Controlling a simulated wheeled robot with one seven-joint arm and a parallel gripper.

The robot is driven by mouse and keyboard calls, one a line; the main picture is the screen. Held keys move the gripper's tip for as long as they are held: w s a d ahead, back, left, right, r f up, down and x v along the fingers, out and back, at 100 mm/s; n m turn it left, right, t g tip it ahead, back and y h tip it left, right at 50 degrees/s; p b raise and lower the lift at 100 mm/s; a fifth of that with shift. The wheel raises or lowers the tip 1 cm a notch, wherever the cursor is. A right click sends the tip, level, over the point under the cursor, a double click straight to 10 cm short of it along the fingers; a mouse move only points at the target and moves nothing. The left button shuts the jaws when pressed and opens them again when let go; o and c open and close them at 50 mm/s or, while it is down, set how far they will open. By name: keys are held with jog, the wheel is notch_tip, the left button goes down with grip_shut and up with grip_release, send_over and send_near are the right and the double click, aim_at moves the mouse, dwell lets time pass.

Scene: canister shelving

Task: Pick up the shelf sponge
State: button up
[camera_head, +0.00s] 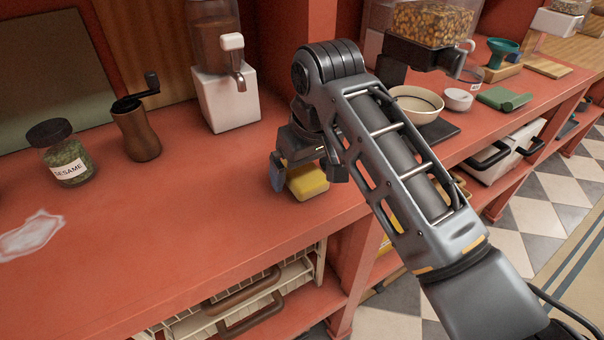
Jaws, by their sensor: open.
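The sponge (309,182) is a small yellow block on the red shelf top, near its front edge. My gripper (307,181) points down over the sponge from above. A finger with a blue-grey tip shows at the sponge's left, and a dark finger shows at its right. The gripper is open, with the sponge between or just below the fingers. I cannot tell whether either finger touches it. The upper part of the sponge is partly hidden by the gripper.
A sesame jar (65,158), a brown grinder (137,130) and a white-based dispenser (226,97) stand at left and behind. A white spill (31,236) lies at far left. A bowl (416,104) stands to the right. Wire baskets (262,290) sit below. Shelf top left of the sponge is clear.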

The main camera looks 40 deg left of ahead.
aim_at(303, 171)
jog(key=shift+f+p, duration=0.2)
jog(key=shift+p, duration=0.1)
dwell(0.4)
jog(key=shift+c, duration=0.4)
jog(key=c, duration=1)
jog(key=shift+o, duration=0.2)
jog(key=shift+r+b, duration=0.2)
jog(key=shift+b, duration=0.3)
notch_tip(303, 171, up, 4)
jog(key=shift+r, duration=0.25)
jog(key=s+d+r+p, duration=0.1)
jog(key=s+d+r, duration=0.2)
jog(key=d+r, duration=0.3)
jog(key=shift+s+d+r, duration=0.2)
jog(key=shift+d+r, duration=0.1)
jog(key=shift+d, duration=2.3)
